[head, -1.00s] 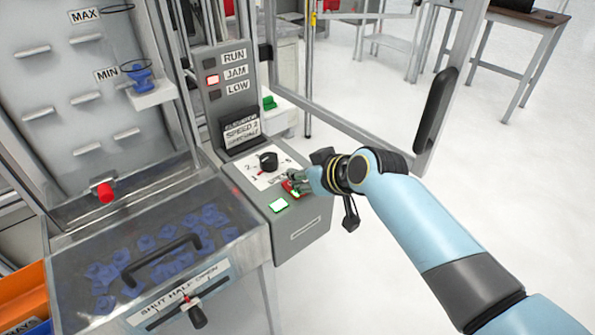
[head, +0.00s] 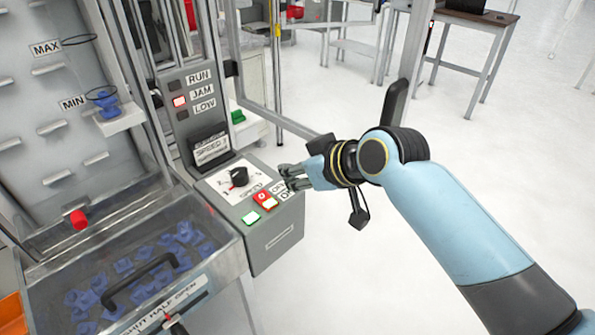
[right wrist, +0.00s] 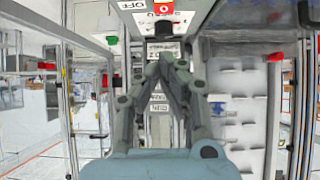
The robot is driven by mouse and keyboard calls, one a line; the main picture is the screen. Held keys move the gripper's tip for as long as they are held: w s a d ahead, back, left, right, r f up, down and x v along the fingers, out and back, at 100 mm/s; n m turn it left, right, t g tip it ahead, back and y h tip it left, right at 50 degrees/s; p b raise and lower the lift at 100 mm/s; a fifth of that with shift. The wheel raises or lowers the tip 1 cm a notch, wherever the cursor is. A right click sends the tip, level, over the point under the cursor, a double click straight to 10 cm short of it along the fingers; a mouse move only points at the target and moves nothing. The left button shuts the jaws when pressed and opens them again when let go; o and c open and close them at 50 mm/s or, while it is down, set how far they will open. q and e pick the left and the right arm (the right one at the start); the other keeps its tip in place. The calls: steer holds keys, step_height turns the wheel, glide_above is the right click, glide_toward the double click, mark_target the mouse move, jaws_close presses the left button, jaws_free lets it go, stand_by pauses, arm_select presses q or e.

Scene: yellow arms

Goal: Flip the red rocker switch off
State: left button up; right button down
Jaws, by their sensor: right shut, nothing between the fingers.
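The red rocker switch (head: 263,197) sits on the top of the grey control box (head: 284,221), beside small OFF and ON labels. A white mark shows on its upper half; I cannot tell for sure which side is pressed in. My right gripper (head: 283,177) is shut and empty, just to the right of and above the switch, apart from it. In the right wrist view the fingertips (right wrist: 167,58) meet at the middle, and the red switch (right wrist: 172,12) is partly cut off at the top edge. My left gripper is out of view.
A black dial (head: 238,177) stands left of the switch, and a lit pale green indicator (head: 251,218) lies below it. A JAM lamp (head: 179,101) glows red. A clear-topped bin (head: 215,252) with blue parts is at lower left. Open floor lies to the right.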

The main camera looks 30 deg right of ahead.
steer(key=shift+s+d+r, duration=0.15)
steer(key=shift+s+r, duration=0.25)
steer(key=shift+s, duration=0.1)
